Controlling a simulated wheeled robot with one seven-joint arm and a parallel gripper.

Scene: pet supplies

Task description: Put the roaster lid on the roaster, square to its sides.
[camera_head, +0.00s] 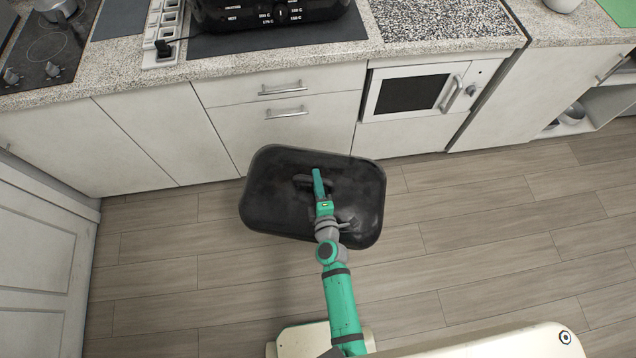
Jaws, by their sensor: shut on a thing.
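The roaster lid (357,178) is a large black rounded rectangle. It is held out in front of the cabinets, over the wooden floor, and sits slightly turned relative to the counter edge. My gripper (318,182) is shut on the lid's handle at its middle. The roaster (215,16) is a black appliance with white markings and dials on its front. It stands on a dark mat on the counter at the top of the picture, and its upper part is cut off by the frame edge.
The speckled counter (120,78) runs across the top. A white power strip (163,32) with a plug lies left of the roaster. A stove (42,45) with a pot (55,9) is at far left. A built-in oven (412,92) is below the counter. The floor is clear.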

